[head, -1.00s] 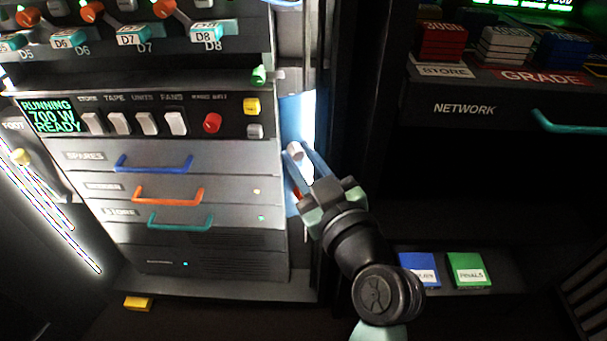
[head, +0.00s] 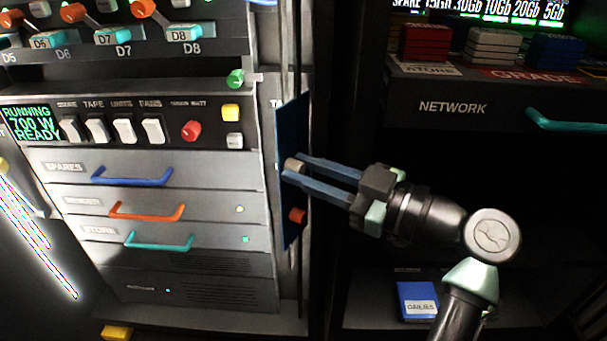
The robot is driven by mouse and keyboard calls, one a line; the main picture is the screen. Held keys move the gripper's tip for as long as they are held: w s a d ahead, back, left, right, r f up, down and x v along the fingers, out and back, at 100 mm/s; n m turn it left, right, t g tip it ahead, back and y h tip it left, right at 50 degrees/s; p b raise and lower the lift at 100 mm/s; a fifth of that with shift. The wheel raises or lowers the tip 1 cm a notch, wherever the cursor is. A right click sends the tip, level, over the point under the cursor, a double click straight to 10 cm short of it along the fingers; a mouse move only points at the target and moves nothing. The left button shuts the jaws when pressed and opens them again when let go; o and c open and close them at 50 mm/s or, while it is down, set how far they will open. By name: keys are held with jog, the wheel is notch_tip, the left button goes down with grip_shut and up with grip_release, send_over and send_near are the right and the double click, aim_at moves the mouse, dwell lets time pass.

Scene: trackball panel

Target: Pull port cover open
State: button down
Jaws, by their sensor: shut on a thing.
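A narrow blue panel (head: 291,125), which looks like the port cover, stands upright at the right side of the rack. It shows as a thin slanted strip. A light grey knob (head: 294,165) sticks out from it, with an orange-red knob (head: 297,215) lower down. My gripper (head: 292,168) comes in from the right with its two long blue fingers closed on the grey knob. The fingertips partly hide the knob. I cannot tell the cover's exact angle or what is behind it.
The rack's drawers with blue (head: 132,176), orange (head: 146,212) and teal (head: 158,242) handles are to the left. A shelf marked NETWORK (head: 455,108) is to the right. A blue box (head: 417,300) sits low beneath it. Dark open space lies around my arm.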

dwell(0.4)
jog(key=c, duration=0.7)
grip_release()
